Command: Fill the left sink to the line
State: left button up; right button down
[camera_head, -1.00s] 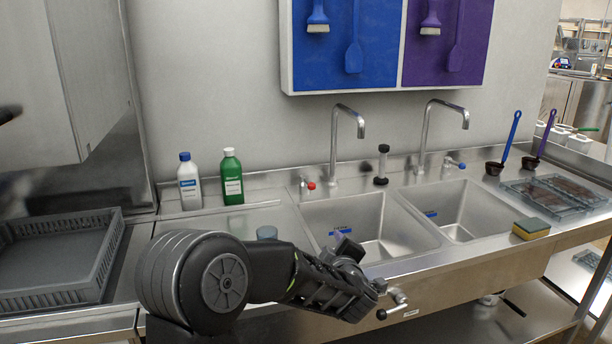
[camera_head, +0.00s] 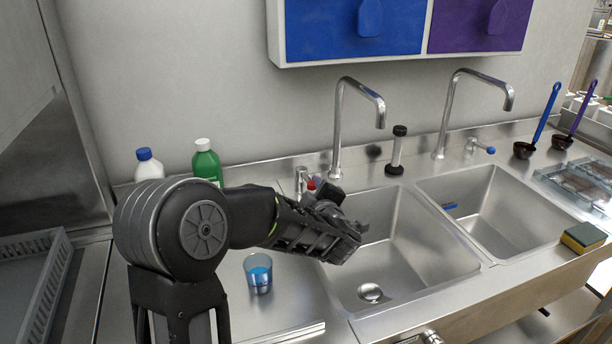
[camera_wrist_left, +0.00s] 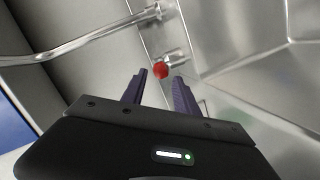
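The left sink (camera_head: 385,285) is a steel basin with a drain (camera_head: 370,292) visible at its bottom; I see no water in it. Its tap (camera_head: 338,130) stands behind it with the spout over the basin. A red-tipped tap handle (camera_head: 311,184) sits left of that tap and shows in the left wrist view (camera_wrist_left: 160,71). My left gripper (camera_head: 345,235) hangs over the left side of the left sink. In the left wrist view its fingers (camera_wrist_left: 160,88) are open and empty, pointing toward the red handle, apart from it. The sink's blue line label is hidden behind my arm. My right gripper is not in view.
The right sink (camera_head: 500,215) has a tap with a blue-tipped handle (camera_head: 482,146). A black-capped cylinder (camera_head: 396,150) stands between the taps. A clear cup with blue (camera_head: 258,273) is left of the left sink. A sponge (camera_head: 583,238) lies on the right rim. White and green bottles (camera_head: 206,163) stand behind my arm.

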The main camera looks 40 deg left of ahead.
aim_at(308, 178)
pick_arm(q)
jog(key=shift+p+x, duration=0.35)
jog(key=shift+x, duration=3.55)
jog(key=shift+c, duration=0.3)
grip_shut()
jog(key=shift+f, duration=0.1)
